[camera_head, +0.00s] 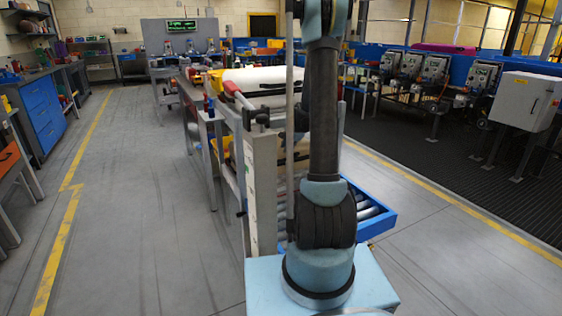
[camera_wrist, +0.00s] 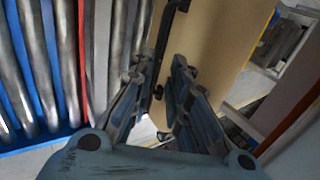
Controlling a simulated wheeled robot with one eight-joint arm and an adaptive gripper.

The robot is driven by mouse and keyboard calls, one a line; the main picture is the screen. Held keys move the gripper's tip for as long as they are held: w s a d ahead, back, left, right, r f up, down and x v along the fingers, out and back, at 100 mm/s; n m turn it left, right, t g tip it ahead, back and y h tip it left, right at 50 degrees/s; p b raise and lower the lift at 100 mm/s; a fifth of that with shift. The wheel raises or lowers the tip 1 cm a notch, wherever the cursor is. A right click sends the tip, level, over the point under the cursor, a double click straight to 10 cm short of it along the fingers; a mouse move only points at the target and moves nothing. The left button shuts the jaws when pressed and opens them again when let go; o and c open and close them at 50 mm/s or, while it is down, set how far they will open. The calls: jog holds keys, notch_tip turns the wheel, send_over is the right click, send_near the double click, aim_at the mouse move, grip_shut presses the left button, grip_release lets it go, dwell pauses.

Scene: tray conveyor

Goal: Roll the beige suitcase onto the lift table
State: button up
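The beige suitcase (camera_wrist: 218,45) fills the upper middle of the wrist view as a flat tan face with a black handle (camera_wrist: 163,45) along its left side. My gripper (camera_wrist: 160,78) is open, its two fingers apart on either side of the handle's lower part. I cannot tell whether they touch it. In the head view a beige body (camera_head: 277,150) shows partly behind my arm, inside a grey frame; my gripper is not visible there. A low blue-edged roller table (camera_head: 378,218), which may be the lift table, stands right of my arm's base.
Metal rollers (camera_wrist: 37,60) with a red strip (camera_wrist: 82,60) lie left of the suitcase. Open floor (camera_head: 130,200) lies to the left, and a dark mat (camera_head: 440,160) to the right.

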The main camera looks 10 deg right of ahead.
aim_at(280, 161)
jog(key=x, duration=1.5)
grip_shut()
